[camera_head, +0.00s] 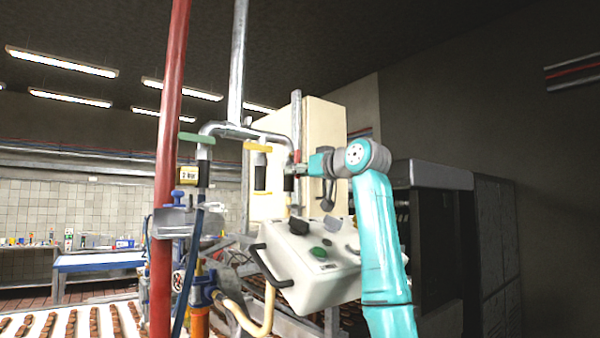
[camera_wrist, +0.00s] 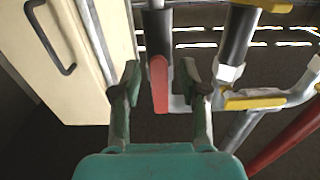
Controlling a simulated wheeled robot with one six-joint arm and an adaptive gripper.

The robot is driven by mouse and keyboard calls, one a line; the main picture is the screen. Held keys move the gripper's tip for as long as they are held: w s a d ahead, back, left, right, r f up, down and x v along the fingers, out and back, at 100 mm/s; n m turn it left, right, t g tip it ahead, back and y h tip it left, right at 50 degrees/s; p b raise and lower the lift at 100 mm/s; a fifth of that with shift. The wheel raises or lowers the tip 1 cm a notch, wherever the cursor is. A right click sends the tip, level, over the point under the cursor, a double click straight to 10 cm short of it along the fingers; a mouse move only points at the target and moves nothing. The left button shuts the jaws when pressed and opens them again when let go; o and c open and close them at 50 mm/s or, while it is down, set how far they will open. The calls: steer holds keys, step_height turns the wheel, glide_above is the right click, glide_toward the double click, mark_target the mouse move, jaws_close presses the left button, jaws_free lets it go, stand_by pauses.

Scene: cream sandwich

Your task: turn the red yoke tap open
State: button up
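The red yoke tap (camera_wrist: 159,84) shows in the wrist view as a narrow red handle on a dark and grey pipe. In the head view only a small red part of it (camera_head: 297,156) shows beside my gripper, which partly hides the rest. My gripper (camera_wrist: 161,78) is open in the wrist view, with one finger on each side of the red handle. Gaps show between the handle and both fingers; whether the handle lies at fingertip depth I cannot tell. In the head view my gripper (camera_head: 299,170) points left at the pipe.
A yellow tap (camera_head: 257,146) and a green tap (camera_head: 197,138) stand to the left on the same pipework. A cream cabinet (camera_head: 325,119) is behind. A white control box (camera_head: 312,268) sits below my arm. A red post (camera_head: 168,180) stands at left.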

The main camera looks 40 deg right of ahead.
steer(key=shift+s, duration=0.1)
steer(key=s, duration=1.1)
steer(key=shift+s+d, duration=0.2)
steer(key=shift+s, duration=0.2)
